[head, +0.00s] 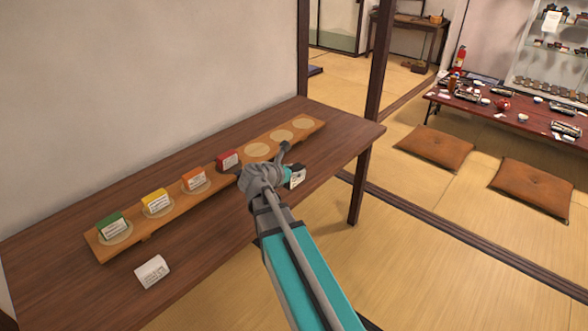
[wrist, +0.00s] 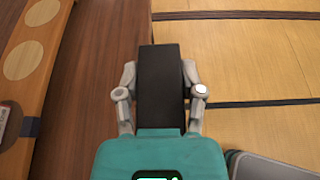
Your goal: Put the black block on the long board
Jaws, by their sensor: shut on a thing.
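My gripper (wrist: 160,78) is shut on the black block (wrist: 160,95), one finger on each side of it. In the head view the block (head: 297,177) shows partly behind my gripper (head: 283,168), with a white label facing the camera. It is held over the table's front edge, to the right of the long board (wrist: 22,95). The wooden long board (head: 218,183) lies along the dark table with pale round spots. Green (head: 111,225), yellow (head: 156,203), orange (head: 194,179) and red (head: 228,161) blocks stand on it. Three bare spots (head: 282,136) show at its far end.
A white labelled block (head: 152,271) sits on the dark table (head: 50,262) in front of the board. A wall (head: 140,80) runs behind the table. A post (head: 378,60), two brown cushions (head: 435,147) and a low laid table (head: 510,120) are off to the right.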

